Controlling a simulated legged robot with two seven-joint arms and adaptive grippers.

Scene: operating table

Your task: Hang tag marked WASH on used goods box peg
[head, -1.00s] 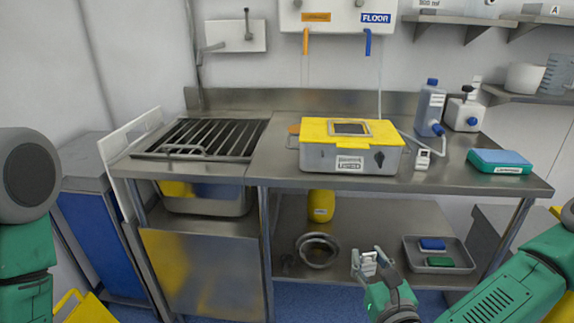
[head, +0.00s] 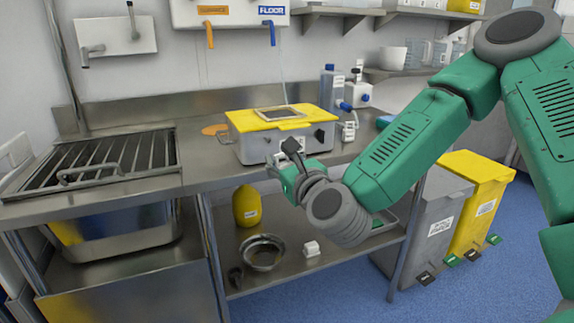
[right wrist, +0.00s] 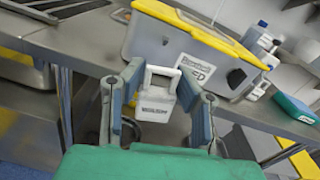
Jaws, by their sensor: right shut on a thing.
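The used goods box (head: 255,146), grey with a yellow lid, stands on the steel counter. Its dark peg (head: 320,135) is on the front face, right of the label; it also shows in the right wrist view (right wrist: 235,78). My right gripper (head: 290,165) is in front of the box, left of the peg. In the right wrist view it is shut on a white tag (right wrist: 156,105) with an open loop at the top. The tag's print is too small to read. I cannot tell whether the tag touches the box. My left gripper is out of view.
A white tag-like piece (head: 312,248) and a steel bowl (head: 262,253) are on the lower shelf. A yellow bottle (head: 246,206) stands there too. Bins (head: 470,205) stand at right.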

